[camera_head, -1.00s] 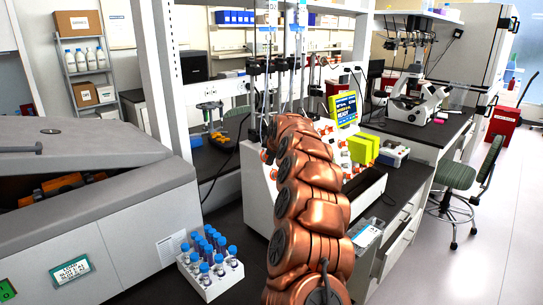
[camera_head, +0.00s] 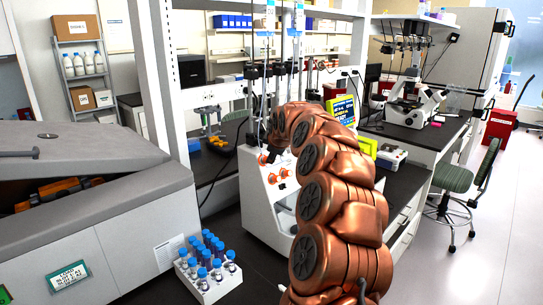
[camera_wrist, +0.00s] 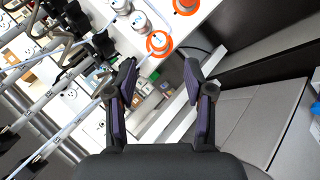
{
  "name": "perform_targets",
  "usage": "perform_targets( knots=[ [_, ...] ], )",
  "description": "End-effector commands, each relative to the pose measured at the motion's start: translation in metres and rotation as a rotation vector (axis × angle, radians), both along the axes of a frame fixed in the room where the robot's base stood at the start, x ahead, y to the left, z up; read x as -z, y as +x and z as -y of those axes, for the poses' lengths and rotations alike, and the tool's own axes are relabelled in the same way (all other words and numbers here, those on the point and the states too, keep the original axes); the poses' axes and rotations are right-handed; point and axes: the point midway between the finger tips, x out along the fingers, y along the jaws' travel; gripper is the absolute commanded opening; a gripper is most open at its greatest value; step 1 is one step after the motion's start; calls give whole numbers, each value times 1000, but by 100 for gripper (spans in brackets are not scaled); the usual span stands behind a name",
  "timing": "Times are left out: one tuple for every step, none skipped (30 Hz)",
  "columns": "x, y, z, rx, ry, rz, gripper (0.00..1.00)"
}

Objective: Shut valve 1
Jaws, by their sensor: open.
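The white cell processor (camera_head: 258,208) stands on the dark bench, with several orange valves (camera_head: 272,178) on its front. I cannot read which one is valve 1. In the wrist view, one orange-ringed valve (camera_wrist: 159,43) lies just beyond my gripper (camera_wrist: 160,68), roughly in line with the gap between the fingers. A second orange-ringed valve (camera_wrist: 187,5) is cut off at the top edge. My gripper is open and empty, its two dark fingers apart and not visibly touching a valve. In the head view my copper arm hides part of the processor's front.
A white rack of blue-capped tubes (camera_head: 208,268) stands on the bench in front. A large grey machine (camera_head: 90,220) fills the left side. The processor's lit screen (camera_head: 342,108) is behind my arm. Hanging tubes and poles rise above the processor. A green chair (camera_head: 455,180) stands at right.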

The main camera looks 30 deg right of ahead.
Motion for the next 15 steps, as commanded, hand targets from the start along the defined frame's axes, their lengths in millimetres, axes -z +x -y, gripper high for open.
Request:
perform_targets(
  knots=[
    [-7,-5,0,1,-1,4,53],
    [-10,-8,-1,2,-2,5,53],
    [-13,-11,-2,3,-2,6,53],
    [-15,-13,-3,2,-1,5,53],
    [-17,-15,-4,2,-1,5,53],
    [-19,-18,-5,2,0,4,53],
    [-20,-19,-6,1,-1,3,53],
    [-21,-21,-7,1,-1,3,53],
    [-23,-23,-7,1,0,2,53],
    [-24,-24,-8,1,0,2,53],
    [-25,-25,-8,1,-1,2,53],
    [-26,-26,-9,1,-1,2,53],
    [-26,-27,-9,1,-1,2,53],
    [-27,-27,-9,1,-1,2,53],
    [-27,-28,-9,1,0,2,53]
  ],
)
